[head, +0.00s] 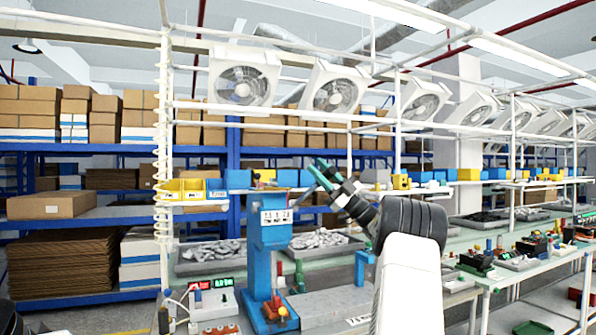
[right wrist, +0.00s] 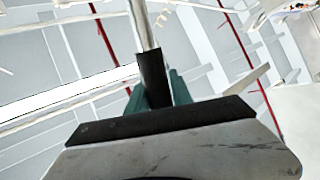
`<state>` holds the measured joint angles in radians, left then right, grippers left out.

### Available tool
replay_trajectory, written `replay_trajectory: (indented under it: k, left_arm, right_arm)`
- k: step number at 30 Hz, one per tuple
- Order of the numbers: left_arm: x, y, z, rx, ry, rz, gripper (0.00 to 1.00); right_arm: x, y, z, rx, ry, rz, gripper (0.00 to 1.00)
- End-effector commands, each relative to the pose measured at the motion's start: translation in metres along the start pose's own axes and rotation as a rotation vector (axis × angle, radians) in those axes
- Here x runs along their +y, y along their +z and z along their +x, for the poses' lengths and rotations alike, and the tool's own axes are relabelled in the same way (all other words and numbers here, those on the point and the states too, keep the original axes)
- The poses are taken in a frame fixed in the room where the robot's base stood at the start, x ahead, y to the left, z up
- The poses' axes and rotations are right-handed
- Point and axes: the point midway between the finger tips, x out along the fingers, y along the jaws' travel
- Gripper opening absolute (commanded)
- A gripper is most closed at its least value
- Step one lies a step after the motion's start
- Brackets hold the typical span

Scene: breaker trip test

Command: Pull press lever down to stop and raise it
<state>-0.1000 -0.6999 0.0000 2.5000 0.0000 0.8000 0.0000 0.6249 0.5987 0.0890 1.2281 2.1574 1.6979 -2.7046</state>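The blue press (head: 269,245) stands upright on the bench, left of centre in the head view. My right gripper (head: 324,174) is up at the right of the press head, with its arm coming from the lower right. In the right wrist view, the press lever shows as a metal rod with a black grip (right wrist: 152,75). The grip sits between the two green fingers of my right gripper (right wrist: 160,92), which look closed on it. In the head view the lever is hard to make out behind the gripper. My left gripper does not show.
Grey trays of metal parts (head: 318,241) lie behind the press. Small red and green displays (head: 211,284) stand to its left. Blue and yellow bins (head: 183,188) line a rail above. A white post (head: 163,150) rises at the left.

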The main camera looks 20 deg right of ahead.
Motion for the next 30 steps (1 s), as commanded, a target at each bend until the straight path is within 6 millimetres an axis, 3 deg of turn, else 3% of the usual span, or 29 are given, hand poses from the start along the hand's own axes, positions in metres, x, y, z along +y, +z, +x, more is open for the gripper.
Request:
replay_trajectory:
  k: [1, 3, 14, 24, 30]
  left_arm:
    - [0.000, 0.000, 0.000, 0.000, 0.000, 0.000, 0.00]
    - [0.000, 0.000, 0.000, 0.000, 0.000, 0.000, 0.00]
    - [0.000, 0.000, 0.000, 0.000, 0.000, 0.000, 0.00]
    - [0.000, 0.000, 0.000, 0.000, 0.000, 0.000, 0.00]
    - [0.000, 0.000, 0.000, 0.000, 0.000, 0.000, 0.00]
  right_arm:
    - [-0.002, 0.003, -0.003, -0.005, -0.003, 0.005, 0.35]
    - [-0.002, 0.003, -0.003, -0.005, -0.003, 0.005, 0.47]
    - [-0.001, 0.002, -0.005, -0.005, -0.001, 0.004, 0.47]
    - [0.000, 0.002, -0.059, -0.007, 0.001, 0.005, 0.47]
    - [-0.001, 0.002, -0.078, -0.005, -0.001, 0.004, 0.47]
